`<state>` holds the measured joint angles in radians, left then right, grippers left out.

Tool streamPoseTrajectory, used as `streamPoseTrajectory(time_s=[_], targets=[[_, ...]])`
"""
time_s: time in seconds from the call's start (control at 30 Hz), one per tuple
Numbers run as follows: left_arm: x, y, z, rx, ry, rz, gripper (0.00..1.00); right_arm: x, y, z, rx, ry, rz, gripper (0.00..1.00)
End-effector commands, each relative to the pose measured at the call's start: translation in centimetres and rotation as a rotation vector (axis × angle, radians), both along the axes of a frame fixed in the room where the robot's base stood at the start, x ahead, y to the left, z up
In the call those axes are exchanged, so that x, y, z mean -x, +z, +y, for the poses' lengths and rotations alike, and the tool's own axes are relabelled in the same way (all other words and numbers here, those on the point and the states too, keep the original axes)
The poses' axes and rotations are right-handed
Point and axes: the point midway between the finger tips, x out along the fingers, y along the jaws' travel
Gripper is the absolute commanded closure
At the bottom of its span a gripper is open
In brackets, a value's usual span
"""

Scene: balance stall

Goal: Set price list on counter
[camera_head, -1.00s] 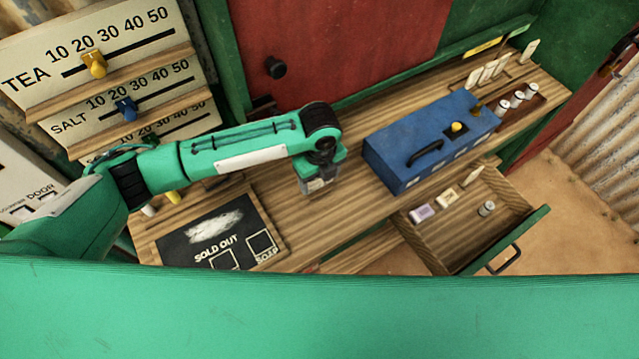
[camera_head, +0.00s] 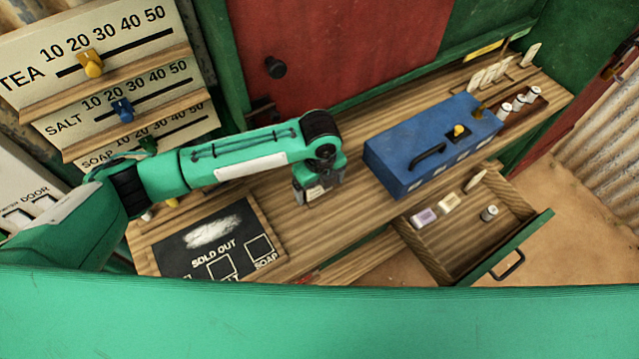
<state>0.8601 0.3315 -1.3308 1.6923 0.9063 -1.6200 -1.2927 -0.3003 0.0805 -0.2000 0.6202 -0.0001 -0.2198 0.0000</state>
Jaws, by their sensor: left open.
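The counter (camera_head: 350,215) is a wooden plank top running from lower left to upper right. A black chalkboard (camera_head: 212,232) in a wooden frame, marked SOLD OUT and SOAP with a smudged white patch, lies at its left end. Cream price boards (camera_head: 115,52) for TEA, SALT and SOAP, with numbered slots and coloured sliders, stand at upper left. I cannot tell which of these is the price list. My right gripper is not in view.
A blue box (camera_head: 430,145) with a black handle stands on the counter. White cards (camera_head: 490,72) and small bottles (camera_head: 520,98) stand at the far right. An open drawer (camera_head: 463,235) below holds small items and juts out. Bare counter lies around my left gripper.

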Motion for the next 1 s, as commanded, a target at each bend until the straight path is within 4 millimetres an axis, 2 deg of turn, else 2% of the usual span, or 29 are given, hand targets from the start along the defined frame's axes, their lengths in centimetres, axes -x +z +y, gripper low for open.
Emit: streamPoseTrajectory(time_s=[0.27, 1.0], targets=[[0.0, 1.6, 0.0, 0.000, 0.000, 0.000, 0.10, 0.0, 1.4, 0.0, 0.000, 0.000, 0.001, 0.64], [0.0, 10.2, 0.0, 0.000, 0.000, 0.000, 0.10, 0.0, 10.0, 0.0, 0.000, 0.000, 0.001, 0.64]])
